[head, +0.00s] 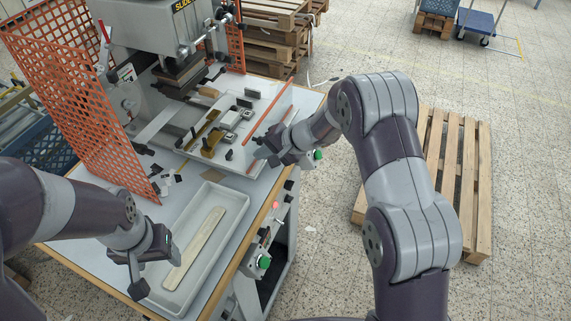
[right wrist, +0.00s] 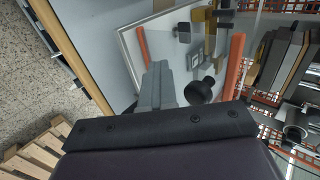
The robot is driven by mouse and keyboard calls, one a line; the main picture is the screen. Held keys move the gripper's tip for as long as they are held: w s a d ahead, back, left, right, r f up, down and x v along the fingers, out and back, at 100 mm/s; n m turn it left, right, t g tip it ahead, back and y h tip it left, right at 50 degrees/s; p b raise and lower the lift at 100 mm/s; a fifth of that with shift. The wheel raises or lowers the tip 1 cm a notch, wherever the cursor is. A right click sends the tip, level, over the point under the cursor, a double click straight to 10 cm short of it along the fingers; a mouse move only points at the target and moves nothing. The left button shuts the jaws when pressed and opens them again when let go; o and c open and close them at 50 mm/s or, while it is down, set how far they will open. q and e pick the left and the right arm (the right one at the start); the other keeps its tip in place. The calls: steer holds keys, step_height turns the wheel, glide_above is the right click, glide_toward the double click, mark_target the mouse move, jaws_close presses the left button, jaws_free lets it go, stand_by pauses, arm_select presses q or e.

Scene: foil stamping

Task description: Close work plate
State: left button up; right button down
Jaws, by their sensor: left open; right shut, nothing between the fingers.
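The work plate (head: 263,112) is a pale flat plate with orange bars along its sides, slid out in front of the press in the head view. It carries metal and brass fixture blocks (head: 213,142). My right gripper (head: 262,150) is shut and empty at the plate's front right corner. In the right wrist view its closed fingers (right wrist: 160,85) are beside a black round knob (right wrist: 200,91), and the work plate (right wrist: 166,30) lies behind them. Whether the fingers touch the plate or knob cannot be told. My left gripper (head: 152,264) is open and empty above the white tray.
The white tray (head: 236,199) on the table holds a long pale strip (head: 194,248). The press (head: 150,28) stands at the back, with an orange mesh guard (head: 62,80) at its left. Green buttons (head: 264,262) are on the table's front. A wooden pallet (head: 477,190) lies on the floor to the right.

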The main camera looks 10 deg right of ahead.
mark_target(209, 140)
steer(key=w+a, duration=0.2)
steer(key=a, duration=0.2)
steer(key=w+a, duration=0.3)
steer(key=a, duration=0.1)
steer(key=w+a, duration=0.3)
steer(key=a, duration=0.1)
arm_select(q)
steer(key=shift+f, duration=0.2)
arm_select(e)
steer(key=shift+r, duration=0.1)
steer(key=shift+w+r, duration=0.1)
